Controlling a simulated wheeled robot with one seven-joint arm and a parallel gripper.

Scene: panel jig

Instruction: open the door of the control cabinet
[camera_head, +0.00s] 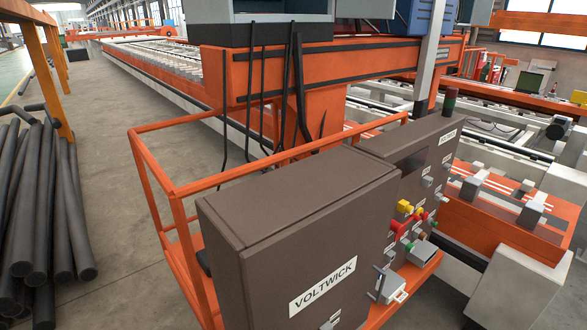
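The control cabinet (275,204) is a dark brown box in the lower middle of the head view. Its large front face is the door (318,235), with a white VOLTWICK label (322,286). A thin seam runs along the door's top edge, and the door looks shut. A grey handle-like part (379,284) stands near the door's lower right edge. The bottom of the door is cut off by the picture edge. My gripper is not in view.
A second brown panel (412,165) with red, yellow and grey controls (405,222) adjoins at right. An orange rail frame (180,190) surrounds the cabinet's left and back. Black pipes (45,215) lie at far left. The grey floor (120,120) between is clear.

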